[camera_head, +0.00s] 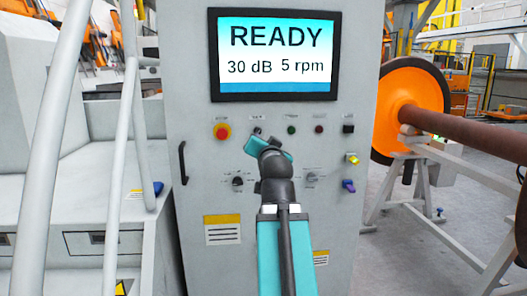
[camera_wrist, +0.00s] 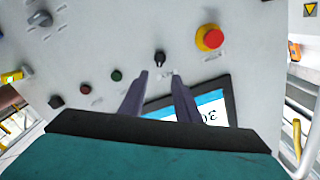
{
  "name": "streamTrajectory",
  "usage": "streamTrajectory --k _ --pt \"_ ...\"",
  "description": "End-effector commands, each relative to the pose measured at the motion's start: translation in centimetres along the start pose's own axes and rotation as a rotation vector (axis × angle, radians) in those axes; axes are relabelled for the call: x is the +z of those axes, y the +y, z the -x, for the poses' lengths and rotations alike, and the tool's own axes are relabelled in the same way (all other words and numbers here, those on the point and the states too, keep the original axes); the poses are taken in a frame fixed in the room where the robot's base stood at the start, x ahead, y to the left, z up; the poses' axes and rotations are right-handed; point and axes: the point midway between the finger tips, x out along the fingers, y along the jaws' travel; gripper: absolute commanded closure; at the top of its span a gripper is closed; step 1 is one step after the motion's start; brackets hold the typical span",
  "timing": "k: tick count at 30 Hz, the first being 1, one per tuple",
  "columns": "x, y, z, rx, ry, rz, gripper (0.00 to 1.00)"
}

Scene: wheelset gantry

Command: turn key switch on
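The key switch (camera_head: 258,130) sits on the grey cabinet panel below the screen, right of the red emergency button. It also shows in the wrist view as a small black knob (camera_wrist: 159,58). My gripper (camera_wrist: 160,76) is open, with its two dark fingers apart and nothing between them that I can see. The knob lies just beyond the fingertips, roughly centred on the gap. In the head view my gripper partly covers the panel just below the switch. I cannot tell whether the fingers touch the panel.
The red emergency button (camera_head: 222,132) sits left of the switch on a yellow base. A green button (camera_head: 291,130) and a dark red button (camera_head: 319,129) are to its right. The screen (camera_head: 275,53) above reads READY, 30 dB, 5 rpm. A selector knob (camera_head: 238,181) is lower left.

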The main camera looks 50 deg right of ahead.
Motion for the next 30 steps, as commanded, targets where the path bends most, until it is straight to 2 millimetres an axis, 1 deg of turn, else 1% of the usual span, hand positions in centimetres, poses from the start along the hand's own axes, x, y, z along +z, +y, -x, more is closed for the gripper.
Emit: streamTrajectory --k 1,7,15,30 --pt "0.2 0.1 0.3 -0.001 0.001 0.0 0.7" --pt "0.2 0.1 1.2 -0.001 0.001 0.0 0.7" --pt "0.1 0.1 2.0 0.0 0.0 -0.001 0.7" --pt "0.0 0.0 2.1 0.0 0.0 -0.001 0.7"
